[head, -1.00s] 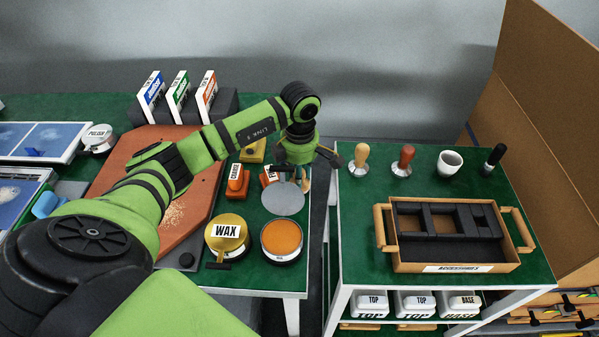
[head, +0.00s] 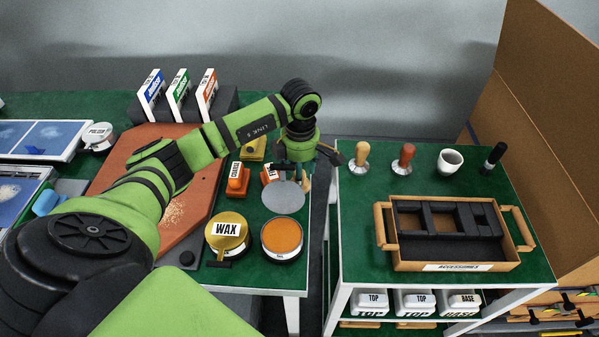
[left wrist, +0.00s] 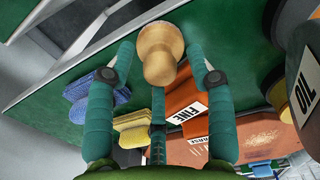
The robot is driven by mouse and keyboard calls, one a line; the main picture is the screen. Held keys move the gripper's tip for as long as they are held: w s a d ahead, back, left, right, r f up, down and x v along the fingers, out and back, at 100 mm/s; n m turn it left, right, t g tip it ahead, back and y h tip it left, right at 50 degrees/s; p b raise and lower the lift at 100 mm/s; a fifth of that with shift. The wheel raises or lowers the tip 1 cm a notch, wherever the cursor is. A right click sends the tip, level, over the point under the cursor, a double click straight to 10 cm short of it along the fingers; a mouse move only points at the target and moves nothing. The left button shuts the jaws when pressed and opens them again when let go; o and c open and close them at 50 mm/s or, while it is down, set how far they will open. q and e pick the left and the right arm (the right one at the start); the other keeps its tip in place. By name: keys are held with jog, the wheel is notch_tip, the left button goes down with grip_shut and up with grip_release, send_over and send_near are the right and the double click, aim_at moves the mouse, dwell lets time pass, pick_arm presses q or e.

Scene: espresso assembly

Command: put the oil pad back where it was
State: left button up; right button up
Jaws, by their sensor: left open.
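My left gripper (head: 303,165) is low over the right edge of the green work table, beyond the oil tin (head: 282,236). In the left wrist view its teal fingers (left wrist: 158,75) are spread around a light wooden knob, which looks like the oil pad's handle (left wrist: 160,55). I see no finger clearly closed on it. The knob is by the table edge; its underside is hidden. In the head view the gripper mostly covers it. My right gripper is out of view.
A grey disc (head: 283,197) lies behind the oil tin, and the wax tin (head: 227,232) stands left of it. Orange blocks (head: 238,178) are close to the gripper. A gap separates this table from the right table, holding tampers (head: 403,160) and an accessories tray (head: 450,265).

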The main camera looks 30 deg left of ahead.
pick_arm(q)
notch_tip(320, 180, up, 11)
jog(key=b, duration=0.2)
jog(key=shift+r, duration=0.1)
